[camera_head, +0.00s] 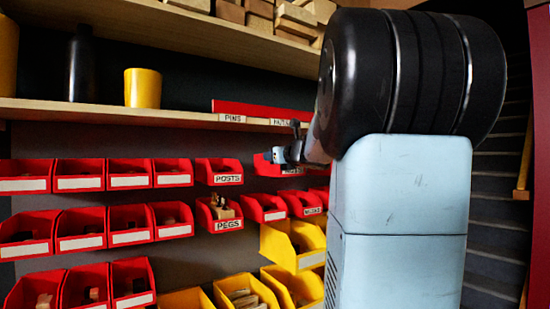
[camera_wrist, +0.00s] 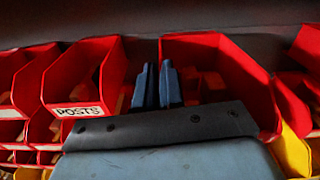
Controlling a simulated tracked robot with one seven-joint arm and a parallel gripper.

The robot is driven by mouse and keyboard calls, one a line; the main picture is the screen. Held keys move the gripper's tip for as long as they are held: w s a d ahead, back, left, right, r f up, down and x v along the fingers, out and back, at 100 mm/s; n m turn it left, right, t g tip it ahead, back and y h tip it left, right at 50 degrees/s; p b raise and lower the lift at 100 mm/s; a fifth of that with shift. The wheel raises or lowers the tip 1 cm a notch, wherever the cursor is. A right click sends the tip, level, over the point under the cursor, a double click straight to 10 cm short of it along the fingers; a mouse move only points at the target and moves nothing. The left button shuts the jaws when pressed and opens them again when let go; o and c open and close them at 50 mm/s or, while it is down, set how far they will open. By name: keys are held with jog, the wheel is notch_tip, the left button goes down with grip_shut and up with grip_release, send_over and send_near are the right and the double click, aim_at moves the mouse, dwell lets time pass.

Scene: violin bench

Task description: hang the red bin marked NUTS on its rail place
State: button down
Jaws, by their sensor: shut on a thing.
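A red bin (camera_head: 262,167) is at my gripper (camera_head: 289,152) in the head view, right of the POSTS bin. Its pale label is partly covered by the gripper, so I cannot read it fully. In the wrist view my gripper (camera_wrist: 157,86) has its two dark fingers close together at the near left part of a large open red bin (camera_wrist: 245,62). The gripper is shut on this bin, which looks roughly upright. Its front label is hidden in the wrist view. I cannot tell whether its back touches the rail.
The POSTS bin (camera_head: 219,171) hangs close on the left, with the PEGS bin (camera_head: 219,214) below. More red bins (camera_head: 263,208) and yellow bins (camera_head: 291,246) hang beneath. A red strip (camera_head: 250,110) with labels runs along the shelf (camera_head: 150,113) above. A yellow cup (camera_head: 143,88) stands there.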

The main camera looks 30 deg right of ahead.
jog(key=shift+w, duration=1.4)
jog(key=shift+w+a, duration=0.7)
jog(key=shift+a, duration=0.35)
jog(key=shift+r, duration=0.15)
jog(key=shift+w, duration=1.6)
dwell(1.6)
jog(key=shift+f, duration=0.9)
dwell(0.7)
jog(key=c, duration=1.2)
grip_release()
jog(key=shift+o, duration=0.2)
jog(key=shift+s, duration=0.1)
